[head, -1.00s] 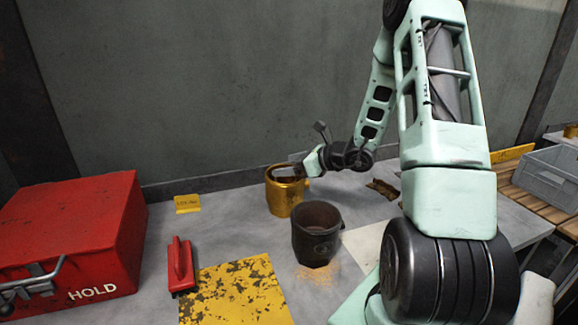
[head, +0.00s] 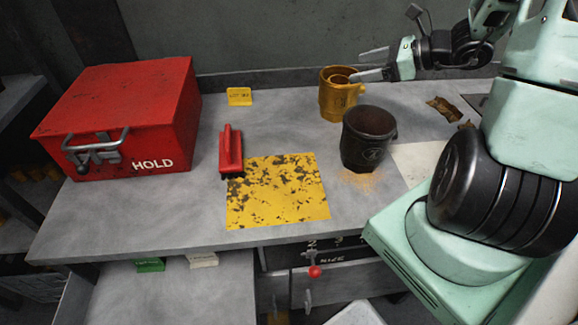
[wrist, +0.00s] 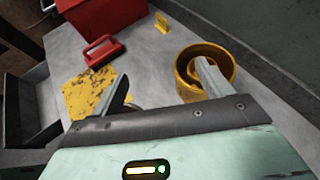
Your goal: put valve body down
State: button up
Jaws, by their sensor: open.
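A gold-coloured hollow cylinder (head: 336,103), which looks like the valve body, stands upright on the grey bench near the back wall. In the wrist view its round rim (wrist: 182,81) and an inner ring show. My gripper (head: 366,64) is open and empty, at the top right of the cylinder in the head view. One finger overlaps the cylinder's opening in both views; I cannot tell whether it touches. In the wrist view the other finger is to the left, outside the cylinder.
A dark bucket (head: 366,140) stands just in front of the cylinder. A worn yellow plate (head: 278,192), a red-handled tool (head: 231,152), a red HOLD box (head: 125,115) and a yellow tag (head: 239,96) are to the left. Bare bench lies between the tag and cylinder.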

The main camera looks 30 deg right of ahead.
jog(key=s+a+n+g+y, duration=0.1)
jog(key=s+a+n+g, duration=0.35)
jog(key=a, duration=0.75)
jog(key=s+a+n+g+y, duration=0.1)
jog(key=a+n+g, duration=0.5)
jog(key=a+n, duration=0.45)
jog(key=s+a+n+h, duration=0.8)
jog(key=s+a+n, duration=0.4)
jog(key=n, duration=0.9)
jog(key=shift+s+a+f, duration=0.15)
jog(key=shift+s+a, duration=0.2)
jog(key=shift+s, duration=0.25)
